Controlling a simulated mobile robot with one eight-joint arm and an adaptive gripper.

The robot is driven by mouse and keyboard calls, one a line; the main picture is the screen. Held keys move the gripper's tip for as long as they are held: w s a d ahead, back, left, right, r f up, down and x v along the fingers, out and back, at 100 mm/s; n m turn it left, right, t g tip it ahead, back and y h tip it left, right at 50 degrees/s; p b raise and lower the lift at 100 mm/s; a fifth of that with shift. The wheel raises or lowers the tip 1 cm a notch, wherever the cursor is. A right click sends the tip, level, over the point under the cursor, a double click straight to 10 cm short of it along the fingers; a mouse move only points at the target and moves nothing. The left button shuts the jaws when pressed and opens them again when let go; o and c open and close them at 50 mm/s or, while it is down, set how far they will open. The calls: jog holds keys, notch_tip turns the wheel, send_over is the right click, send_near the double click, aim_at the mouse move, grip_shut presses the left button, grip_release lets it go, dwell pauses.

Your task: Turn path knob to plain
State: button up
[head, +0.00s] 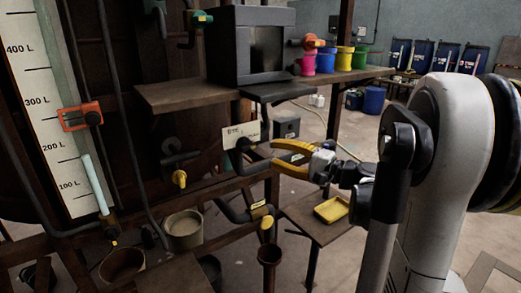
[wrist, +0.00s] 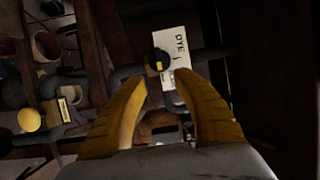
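The black path knob (head: 243,145) sits on a pipe at the lower edge of a white card (head: 231,136). In the wrist view, the knob (wrist: 159,60) covers part of the card (wrist: 177,42), on which "DYE" can be read; no "plain" marking is legible. My gripper (head: 272,153) has yellow fingers, open and empty, just right of the knob in the head view. In the wrist view, my gripper's fingertips (wrist: 163,76) stand apart, with the knob just beyond the gap between them. I see no contact with the knob.
A yellow-handled valve (head: 179,178) is left of the card, and another (head: 266,221) is below. A dark box (head: 251,45) stands on the shelf above, beside coloured mugs (head: 325,60). A low table holds a yellow tray (head: 331,209). Pipes and posts crowd the left.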

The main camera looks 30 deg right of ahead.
jog(key=v, duration=0.3)
jog(key=shift+a, duration=0.1)
dwell(0.4)
